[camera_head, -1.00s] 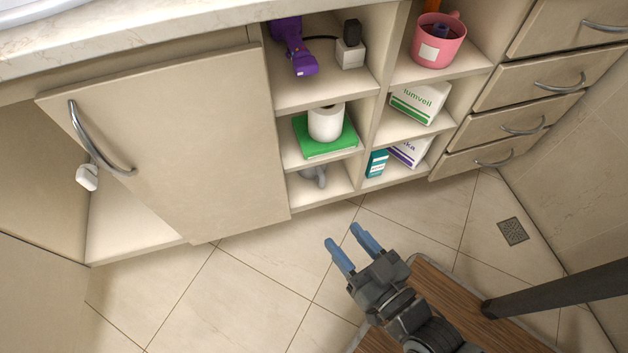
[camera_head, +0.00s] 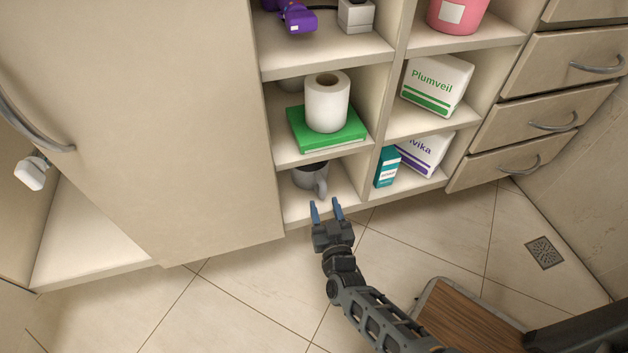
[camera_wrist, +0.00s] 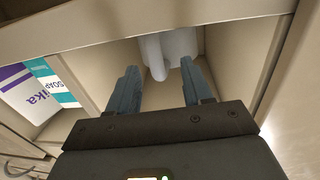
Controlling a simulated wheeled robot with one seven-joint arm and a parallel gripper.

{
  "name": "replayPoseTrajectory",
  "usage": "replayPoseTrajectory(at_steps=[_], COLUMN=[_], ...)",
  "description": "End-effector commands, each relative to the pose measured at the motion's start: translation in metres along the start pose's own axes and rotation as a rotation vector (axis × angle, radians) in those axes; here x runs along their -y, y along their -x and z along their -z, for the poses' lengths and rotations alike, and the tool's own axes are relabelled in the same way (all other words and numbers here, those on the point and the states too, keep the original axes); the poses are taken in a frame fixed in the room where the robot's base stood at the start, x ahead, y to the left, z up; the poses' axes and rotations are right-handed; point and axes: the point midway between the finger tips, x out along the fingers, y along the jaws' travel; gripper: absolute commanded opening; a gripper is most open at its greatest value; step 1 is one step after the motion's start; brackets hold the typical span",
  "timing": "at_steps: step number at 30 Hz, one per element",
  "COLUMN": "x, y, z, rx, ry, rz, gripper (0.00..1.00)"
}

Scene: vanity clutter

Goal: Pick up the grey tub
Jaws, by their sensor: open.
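A grey tub (camera_head: 308,176), shaped like a mug with a handle on its front, stands in the lowest left cubby of the open shelf. The shelf board above hides part of its top. In the wrist view the tub (camera_wrist: 181,44) shows pale at the top centre, its handle hanging toward me. My gripper (camera_head: 325,204) is open and empty, just in front of the cubby's front edge, with its fingers pointing in at the tub. In the wrist view the gripper's fingertips (camera_wrist: 159,67) lie apart on either side of the handle's line, and I see no clear contact.
A teal box (camera_head: 386,167) and a white box with purple print (camera_head: 427,153) stand in the right neighbouring cubby, behind a divider. Above the tub, a white roll (camera_head: 327,104) stands on a green item (camera_head: 305,140). The floor in front is clear.

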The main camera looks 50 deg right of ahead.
Motion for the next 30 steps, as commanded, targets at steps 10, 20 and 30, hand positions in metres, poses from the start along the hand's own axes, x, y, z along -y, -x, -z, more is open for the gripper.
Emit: replayPoseTrajectory(at_steps=[10, 20, 30], x=[-0.007, -0.006, -0.006], y=[-0.035, -0.058, -0.057], z=[0.005, 0.007, 0.007], rx=[-0.003, 0.000, 0.000], ry=[-0.001, -0.001, -0.001], rz=[-0.001, 0.001, 0.001], gripper=[0.50, 0.50, 0.25])
